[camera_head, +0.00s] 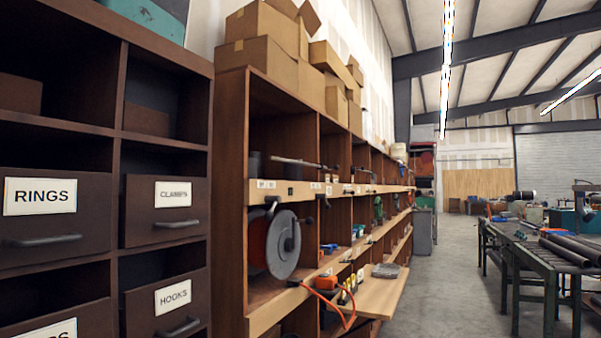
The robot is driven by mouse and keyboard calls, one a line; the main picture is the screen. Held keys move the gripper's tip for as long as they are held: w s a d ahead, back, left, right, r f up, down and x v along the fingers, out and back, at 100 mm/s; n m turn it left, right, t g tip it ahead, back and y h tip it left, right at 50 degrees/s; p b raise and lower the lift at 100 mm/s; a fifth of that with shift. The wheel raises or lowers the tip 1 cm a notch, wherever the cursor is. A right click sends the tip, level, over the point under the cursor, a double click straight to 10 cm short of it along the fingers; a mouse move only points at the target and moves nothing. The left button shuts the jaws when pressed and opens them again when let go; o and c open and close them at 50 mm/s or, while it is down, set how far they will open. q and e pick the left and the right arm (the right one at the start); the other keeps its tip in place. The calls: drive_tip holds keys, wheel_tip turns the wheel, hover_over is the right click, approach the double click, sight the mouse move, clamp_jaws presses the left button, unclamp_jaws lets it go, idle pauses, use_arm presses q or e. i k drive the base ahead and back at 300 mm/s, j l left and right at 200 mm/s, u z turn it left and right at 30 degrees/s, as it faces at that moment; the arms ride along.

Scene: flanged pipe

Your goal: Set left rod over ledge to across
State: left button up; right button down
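A second, smaller rod-like piece (364,170) shows further along the same shelf. Neither of my grippers is in view.
A dark cabinet with labelled drawers (41,212) stands close at the left. A large grey disc (283,245) sits below the ledge. A wooden board (372,297) juts into the aisle. A workbench (545,262) stands right; the grey floor (450,290) between is clear.

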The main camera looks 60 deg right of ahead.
sight(336, 167)
drive_tip(key=z, duration=2.15)
drive_tip(key=i+l+u, duration=0.15)
drive_tip(key=i, duration=0.35)
drive_tip(key=i+l+u, duration=0.15)
drive_tip(key=i+l, duration=0.15)
drive_tip(key=i, duration=0.2)
drive_tip(key=i+l+u, duration=0.15)
drive_tip(key=i+l, duration=0.2)
drive_tip(key=i, duration=0.1)
